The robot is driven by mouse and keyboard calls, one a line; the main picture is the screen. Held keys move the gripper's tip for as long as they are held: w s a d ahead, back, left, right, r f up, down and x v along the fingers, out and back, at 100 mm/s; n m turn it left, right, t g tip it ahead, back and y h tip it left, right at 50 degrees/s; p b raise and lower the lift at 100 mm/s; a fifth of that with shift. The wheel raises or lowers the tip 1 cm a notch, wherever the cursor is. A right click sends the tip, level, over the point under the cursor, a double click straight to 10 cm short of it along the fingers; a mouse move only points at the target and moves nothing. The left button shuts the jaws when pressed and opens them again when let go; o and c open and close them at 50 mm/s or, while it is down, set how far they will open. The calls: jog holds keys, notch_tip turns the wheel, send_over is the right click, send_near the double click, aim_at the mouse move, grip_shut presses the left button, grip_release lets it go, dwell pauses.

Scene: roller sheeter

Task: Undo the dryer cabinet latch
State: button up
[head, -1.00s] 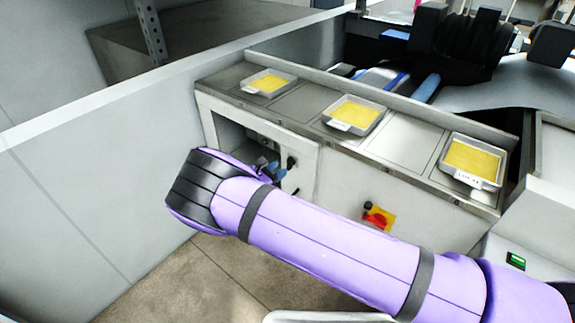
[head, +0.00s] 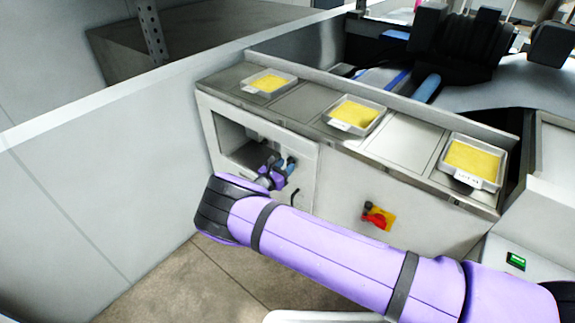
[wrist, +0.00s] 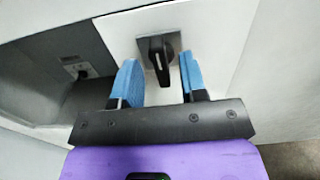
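The dryer cabinet latch (wrist: 158,58) is a black handle on a small grey plate, fixed to a pale panel. In the wrist view its lever points down. My gripper (wrist: 157,66) is open, with one blue finger to each side of the lever. Both fingers look apart from it, though depth is hard to judge. In the head view my gripper (head: 284,166) is in front of the cabinet front (head: 309,165), beside its opening, and hides the latch.
The cabinet's dark opening (head: 232,140) is left of the panel. A red and yellow switch (head: 377,216) sits further right. Trays of yellow sheets, such as this one (head: 356,115), stand on the counter above. A pale wall (head: 110,170) stands close on the left.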

jog(key=shift+x, duration=0.8)
jog(key=shift+c, duration=0.2)
jog(key=c, duration=0.5)
jog(key=shift+c, duration=0.2)
